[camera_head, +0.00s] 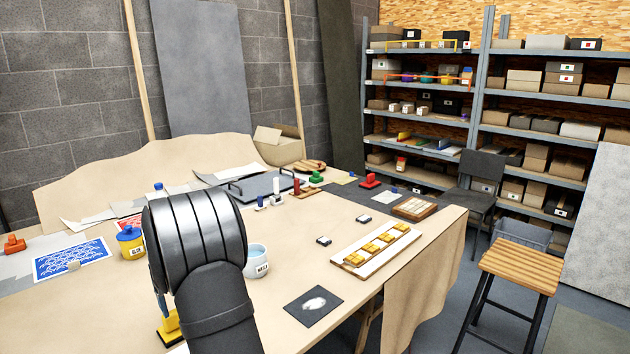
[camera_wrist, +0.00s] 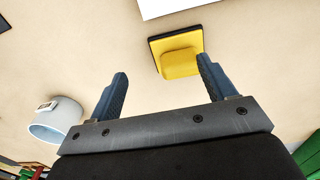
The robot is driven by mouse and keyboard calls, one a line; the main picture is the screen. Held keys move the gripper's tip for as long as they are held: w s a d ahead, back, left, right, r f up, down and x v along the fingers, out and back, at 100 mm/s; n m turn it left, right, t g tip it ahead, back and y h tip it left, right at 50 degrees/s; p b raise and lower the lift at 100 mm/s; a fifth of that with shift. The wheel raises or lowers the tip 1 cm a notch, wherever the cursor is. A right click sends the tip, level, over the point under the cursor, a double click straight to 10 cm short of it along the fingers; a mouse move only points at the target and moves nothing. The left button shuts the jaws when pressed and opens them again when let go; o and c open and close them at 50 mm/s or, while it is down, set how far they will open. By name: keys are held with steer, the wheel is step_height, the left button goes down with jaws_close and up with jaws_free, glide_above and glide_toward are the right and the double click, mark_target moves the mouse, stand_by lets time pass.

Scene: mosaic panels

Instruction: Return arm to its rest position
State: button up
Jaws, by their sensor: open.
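In the wrist view my gripper (camera_wrist: 160,92) is open, its two blue-grey fingers spread apart with nothing between them. A yellow block on a dark base (camera_wrist: 181,58) lies ahead of the fingers, near the right fingertip; I cannot tell whether they touch. A yellow piece (camera_head: 170,326) shows low beside the arm. The tabletop (camera_head: 293,238) is covered in tan sheeting.
A white cup (camera_head: 257,262) stands right of my arm, also in the wrist view (camera_wrist: 54,122). A yellow jar with a blue lid (camera_head: 131,246) is at left. A white board with yellow pieces (camera_head: 352,268) lies at right. A stool (camera_head: 522,268) and shelves stand beyond the table.

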steer(key=d+r, duration=0.5)
steer(key=d, duration=0.4)
steer(key=w+d+f+m, duration=0.1)
steer(key=d+m, duration=0.3)
steer(key=d, duration=0.4)
steer(key=w+d+f+m, duration=0.2)
steer(key=d+f+m, duration=0.2)
steer(key=d, duration=0.4)
steer(key=w+d+f+m, duration=0.2)
steer(key=d+f+m, duration=0.1)
steer(key=d, duration=0.5)
steer(key=shift+d+m, duration=0.25)
steer(key=shift+m, duration=0.55)
steer(key=s+a+r+n, duration=0.2)
steer(key=s+a+n, duration=0.1)
steer(key=a, duration=0.9)
steer(key=shift+a, duration=0.4)
steer(key=shift+s, duration=0.1)
